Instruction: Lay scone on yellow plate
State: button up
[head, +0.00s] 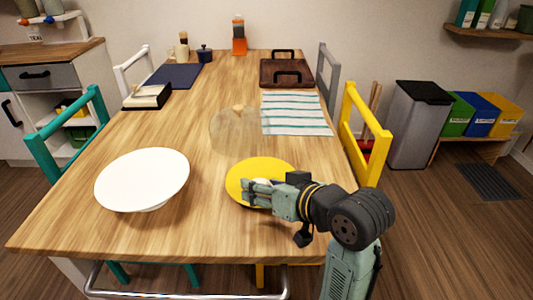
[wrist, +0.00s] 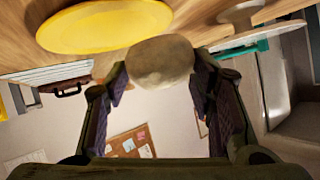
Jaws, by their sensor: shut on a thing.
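The yellow plate (head: 258,167) lies on the near part of the wooden table, partly hidden behind my gripper (head: 250,191) in the head view. In the wrist view my gripper (wrist: 162,78) is shut on a round beige scone (wrist: 162,62), held between its two fingertips. In the head view the fingers mostly hide the scone. The yellow plate also shows in the wrist view (wrist: 105,25), close beside the scone. In the head view the gripper is over the plate; whether the scone touches it I cannot tell.
A yellow chair (head: 364,140) stands at the right edge. The table between the plates is clear.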

jog(key=w, duration=0.7)
jog(key=w+f, duration=0.1)
jog(key=w, duration=0.2)
jog(key=shift+w+d, duration=0.15)
jog(key=shift+d, duration=0.1)
jog(key=shift+w+f, duration=0.1)
jog(key=shift+w, duration=0.1)
jog(key=shift+f+p, duration=0.3)
jog(key=shift+f, duration=1.35)
jog(key=shift+f, duration=0.1)
jog(key=shift+f, duration=0.15)
jog(key=o, duration=1.2)
jog(key=shift+c, duration=0.2)
jog(key=shift+r, duration=0.25)
jog(key=v, duration=1.2)
jog(key=shift+b, duration=0.45)
